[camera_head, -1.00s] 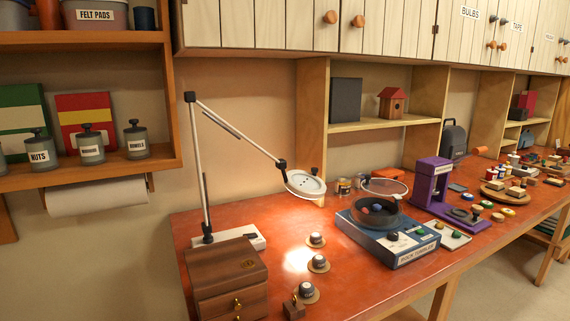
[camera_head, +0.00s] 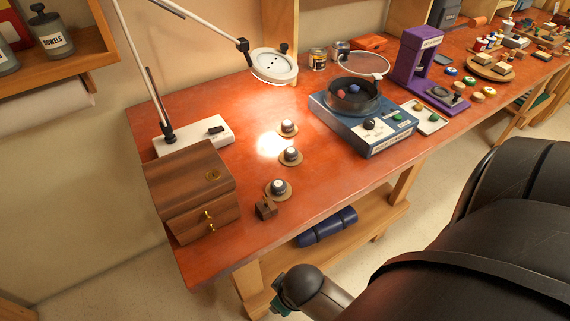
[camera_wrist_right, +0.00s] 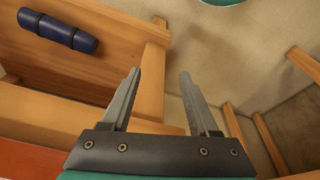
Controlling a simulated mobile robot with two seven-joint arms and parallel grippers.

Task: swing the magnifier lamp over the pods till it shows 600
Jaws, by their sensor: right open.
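The magnifier lamp (camera_head: 273,66) has a round white head on a jointed arm, rising from a white base (camera_head: 193,136) at the bench's left. Its bright spot falls on the red-brown bench top just left of the pods. Three pods, the back one (camera_head: 287,128), the middle one (camera_head: 290,156) and the front one (camera_head: 278,188), stand in a row on round tan discs. No number is readable. My left gripper is not in view.
A blue rock tumbler (camera_head: 365,120) and purple stand (camera_head: 420,65) are to the right. A blue roll (camera_head: 327,226) lies on the lower shelf.

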